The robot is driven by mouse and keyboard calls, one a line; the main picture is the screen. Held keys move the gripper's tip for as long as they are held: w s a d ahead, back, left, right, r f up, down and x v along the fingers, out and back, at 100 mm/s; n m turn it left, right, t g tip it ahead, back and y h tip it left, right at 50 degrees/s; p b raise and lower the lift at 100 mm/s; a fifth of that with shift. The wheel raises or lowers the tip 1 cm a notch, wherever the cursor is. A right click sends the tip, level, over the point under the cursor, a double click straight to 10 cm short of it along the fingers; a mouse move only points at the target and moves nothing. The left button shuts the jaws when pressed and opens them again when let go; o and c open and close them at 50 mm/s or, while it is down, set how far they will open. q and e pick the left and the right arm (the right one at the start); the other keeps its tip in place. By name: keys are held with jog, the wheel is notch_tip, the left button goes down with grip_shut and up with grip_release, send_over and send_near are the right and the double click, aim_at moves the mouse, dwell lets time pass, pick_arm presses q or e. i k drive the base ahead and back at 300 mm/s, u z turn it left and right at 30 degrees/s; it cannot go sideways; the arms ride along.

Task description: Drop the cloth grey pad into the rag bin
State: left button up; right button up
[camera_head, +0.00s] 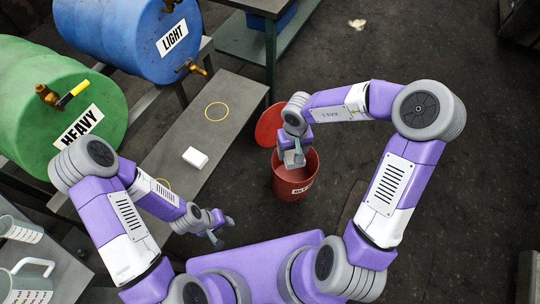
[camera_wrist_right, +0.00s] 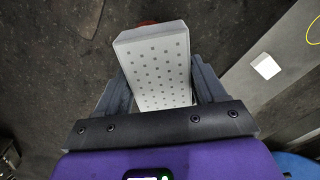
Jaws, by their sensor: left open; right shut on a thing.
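The grey pad (camera_wrist_right: 157,62), a block with rows of small dark dots, is between the fingers of my right gripper (camera_wrist_right: 158,85) in the right wrist view. In the head view my right gripper (camera_head: 293,158) is over the opening of the red rag bin (camera_head: 292,187), and the pad is hard to make out there. The bin's round red lid (camera_head: 270,125) stands open behind it. In the wrist view the bin is mostly hidden behind the pad. My left gripper (camera_head: 222,232) is open and empty, low near the bench's front end.
A white block (camera_head: 195,157) lies on the grey bench (camera_head: 225,135), which has yellow rings marked on it. A green HEAVY drum (camera_head: 60,100) and a blue LIGHT drum (camera_head: 130,35) lie behind. Measuring jugs (camera_head: 28,280) stand at lower left. The floor right of the bin is clear.

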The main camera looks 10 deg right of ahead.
aim_at(293, 173)
jog(key=i, duration=0.85)
jog(key=z, duration=0.3)
